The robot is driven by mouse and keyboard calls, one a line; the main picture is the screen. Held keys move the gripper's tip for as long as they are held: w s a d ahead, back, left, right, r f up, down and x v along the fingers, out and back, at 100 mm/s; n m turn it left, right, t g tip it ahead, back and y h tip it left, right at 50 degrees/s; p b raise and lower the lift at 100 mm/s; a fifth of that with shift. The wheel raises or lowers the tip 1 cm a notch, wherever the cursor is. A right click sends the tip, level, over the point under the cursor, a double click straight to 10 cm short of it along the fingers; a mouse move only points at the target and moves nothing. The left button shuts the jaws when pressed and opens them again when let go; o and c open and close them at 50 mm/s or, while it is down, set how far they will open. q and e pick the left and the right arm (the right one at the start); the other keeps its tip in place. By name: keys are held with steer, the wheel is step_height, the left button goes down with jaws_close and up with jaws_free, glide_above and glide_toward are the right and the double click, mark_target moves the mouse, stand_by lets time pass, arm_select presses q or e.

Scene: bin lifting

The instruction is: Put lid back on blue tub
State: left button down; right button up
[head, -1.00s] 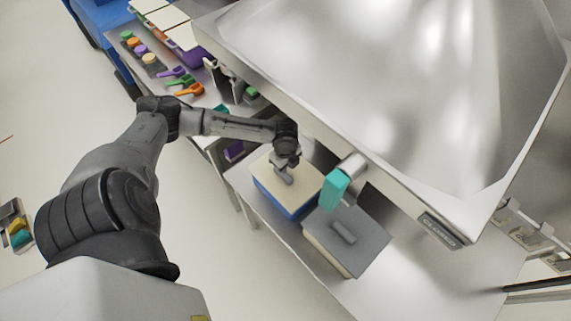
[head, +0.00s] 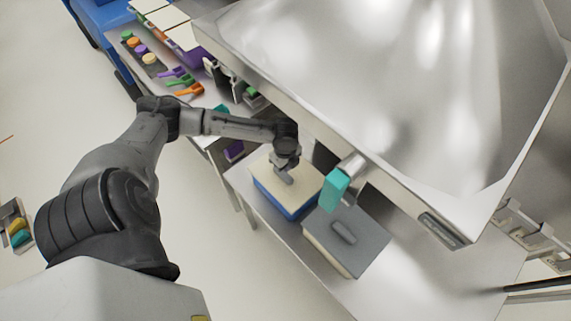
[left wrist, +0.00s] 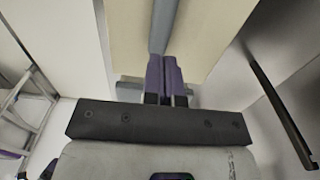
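The blue tub (head: 298,211) stands on the metal table, its near side showing. Its cream lid (head: 266,173) lies over the top, roughly in line with the rim; whether it is fully seated I cannot tell. My left gripper (head: 285,175) is above the lid at its grey handle. In the left wrist view, the purple fingers of my left gripper (left wrist: 163,75) are close together at the grey handle (left wrist: 165,25) of the cream lid (left wrist: 205,35), and they look shut on it. They partly hide the handle. My right gripper is not in view.
A grey-lidded bin (head: 345,240) stands close beside the tub on the right. A large metal hopper (head: 400,90) with a teal-ended lever (head: 335,189) overhangs the table (head: 300,265). Scoops (head: 185,85) and coloured pots lie on a farther table.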

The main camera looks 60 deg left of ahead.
mark_target(286, 175)
arm_select(q)
steer(key=shift+f, duration=0.25)
steer(key=shift+f+b, duration=0.3)
steer(key=shift+f, duration=0.05)
steer(key=shift+f, duration=0.35)
steer(key=shift+f+b, duration=0.3)
steer(key=shift+f, duration=0.05)
steer(key=shift+f+b, duration=0.5)
steer(key=shift+f, duration=0.55)
steer(key=shift+r, duration=0.15)
steer(key=shift+r+p, duration=0.6)
steer(key=shift+p, duration=0.2)
steer(key=shift+r+p, duration=1.9)
steer(key=shift+p, duration=0.25)
steer(key=shift+r+p, duration=0.95)
steer(key=shift+p, duration=0.1)
